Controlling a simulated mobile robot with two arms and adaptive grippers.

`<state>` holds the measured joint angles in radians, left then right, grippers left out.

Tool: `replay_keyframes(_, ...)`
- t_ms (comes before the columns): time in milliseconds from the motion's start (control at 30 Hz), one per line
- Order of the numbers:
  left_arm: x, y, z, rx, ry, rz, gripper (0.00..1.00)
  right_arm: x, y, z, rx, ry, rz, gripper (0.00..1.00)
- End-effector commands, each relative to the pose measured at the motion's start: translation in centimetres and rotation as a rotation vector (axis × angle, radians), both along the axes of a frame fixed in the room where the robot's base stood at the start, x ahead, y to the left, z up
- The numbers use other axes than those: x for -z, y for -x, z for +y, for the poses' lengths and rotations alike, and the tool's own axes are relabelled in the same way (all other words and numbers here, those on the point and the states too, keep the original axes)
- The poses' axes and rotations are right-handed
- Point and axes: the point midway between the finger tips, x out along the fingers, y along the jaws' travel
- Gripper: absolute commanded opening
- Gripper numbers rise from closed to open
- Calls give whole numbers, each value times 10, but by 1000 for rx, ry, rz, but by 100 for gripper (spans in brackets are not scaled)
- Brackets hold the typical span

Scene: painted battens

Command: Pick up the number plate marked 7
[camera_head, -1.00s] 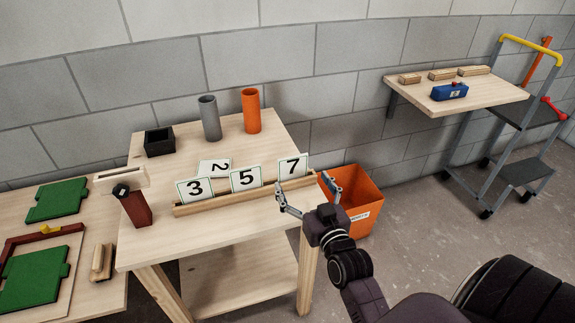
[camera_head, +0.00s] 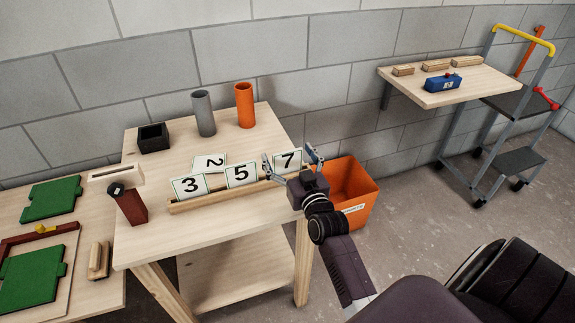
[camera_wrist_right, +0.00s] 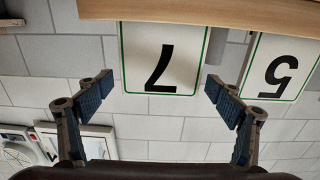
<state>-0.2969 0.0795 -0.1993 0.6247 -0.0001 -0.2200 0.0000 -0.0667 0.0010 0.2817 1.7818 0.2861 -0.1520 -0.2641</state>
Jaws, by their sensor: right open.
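The number plate marked 7 (camera_head: 288,160) is white with a green border. It stands at the right end of a wooden rail (camera_head: 225,195) on the table. My right gripper (camera_head: 292,160) is open, with its fingers at the left and right of this plate in the head view. In the right wrist view, plate 7 (camera_wrist_right: 162,60) appears upside down between the open fingers (camera_wrist_right: 160,92), with a gap on both sides. No contact shows. My left gripper is not in view.
Plate 5 (camera_head: 241,174) stands close beside plate 7, and plate 3 (camera_head: 189,187) is further left. An orange bin (camera_head: 362,212) stands on the floor right of the table. Grey (camera_head: 203,114) and orange (camera_head: 245,105) cylinders stand behind.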

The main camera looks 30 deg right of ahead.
Motion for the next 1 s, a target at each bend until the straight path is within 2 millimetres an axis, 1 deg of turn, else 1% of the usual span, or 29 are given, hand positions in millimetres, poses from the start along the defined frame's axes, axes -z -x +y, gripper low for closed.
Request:
replay_keyframes(67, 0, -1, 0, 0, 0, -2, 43, 0, 0, 0, 0, 0, 0, 84)
replay_keyframes(467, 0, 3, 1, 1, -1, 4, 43, 0, 0, 0, 0, -1, 1, 40)
replay_keyframes(767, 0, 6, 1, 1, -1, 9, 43, -2, 0, 0, 0, -1, 0, 39)
replay_keyframes(867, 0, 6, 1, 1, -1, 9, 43, -9, 0, 0, 0, 0, -2, 39)
replay_keyframes(967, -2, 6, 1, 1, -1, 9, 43, -21, 0, 1, -1, -2, -5, 39)
replay_keyframes(1000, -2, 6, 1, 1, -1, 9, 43, -27, 0, 1, 0, -2, -6, 39)
